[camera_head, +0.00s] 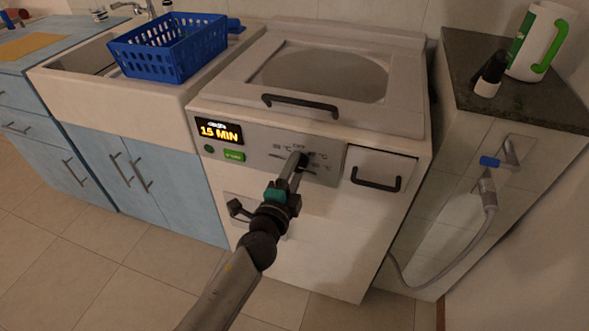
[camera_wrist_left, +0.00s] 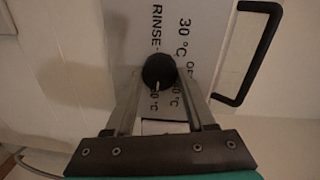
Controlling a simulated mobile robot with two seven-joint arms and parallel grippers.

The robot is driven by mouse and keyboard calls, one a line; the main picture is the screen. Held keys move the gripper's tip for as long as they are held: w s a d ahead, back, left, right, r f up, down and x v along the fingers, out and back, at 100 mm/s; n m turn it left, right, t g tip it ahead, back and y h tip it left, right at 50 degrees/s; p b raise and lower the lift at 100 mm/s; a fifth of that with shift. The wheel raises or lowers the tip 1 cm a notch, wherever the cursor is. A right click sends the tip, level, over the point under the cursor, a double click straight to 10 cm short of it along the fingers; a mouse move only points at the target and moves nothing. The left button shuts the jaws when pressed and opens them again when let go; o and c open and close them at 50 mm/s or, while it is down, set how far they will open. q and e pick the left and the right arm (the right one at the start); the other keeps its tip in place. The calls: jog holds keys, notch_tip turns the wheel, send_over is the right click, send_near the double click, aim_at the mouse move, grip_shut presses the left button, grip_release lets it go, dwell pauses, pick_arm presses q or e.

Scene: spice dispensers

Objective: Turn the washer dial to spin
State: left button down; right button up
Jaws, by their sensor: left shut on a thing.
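The washer (camera_head: 310,235) is a white top-loading machine with a grey control panel on its front. Its dial (camera_wrist_left: 158,72) is a round black knob with a light pointer mark, ringed by printed labels such as RINSE, 30 °C and other temperatures. My left gripper (camera_head: 300,160) reaches the panel and is shut on the dial, one finger on each side. In the left wrist view the dial sits between the fingertips. The gripper partly hides the dial and some labels in the head view. My right gripper is not in view.
A lit 15 MIN display (camera_head: 219,131) and a green button (camera_head: 234,156) lie left of the dial. A drawer handle (camera_head: 376,180) is close on its right, and a lid handle (camera_head: 299,104) above. A blue basket (camera_head: 168,47) stands on the sink.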

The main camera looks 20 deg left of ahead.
pick_arm(q)
jog(key=shift+m, duration=0.9)
jog(key=m, duration=0.2)
jog(key=shift+f+m+y, duration=0.1)
jog(key=shift+m+y, duration=0.2)
jog(key=m, duration=0.3)
jog(key=shift+m, duration=0.4)
jog(key=shift+f+m, duration=0.1)
jog(key=shift+m, duration=1)
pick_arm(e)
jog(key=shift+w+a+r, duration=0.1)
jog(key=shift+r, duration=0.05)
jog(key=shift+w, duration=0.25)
pick_arm(q)
jog(key=shift+c, duration=1.2)
grip_release()
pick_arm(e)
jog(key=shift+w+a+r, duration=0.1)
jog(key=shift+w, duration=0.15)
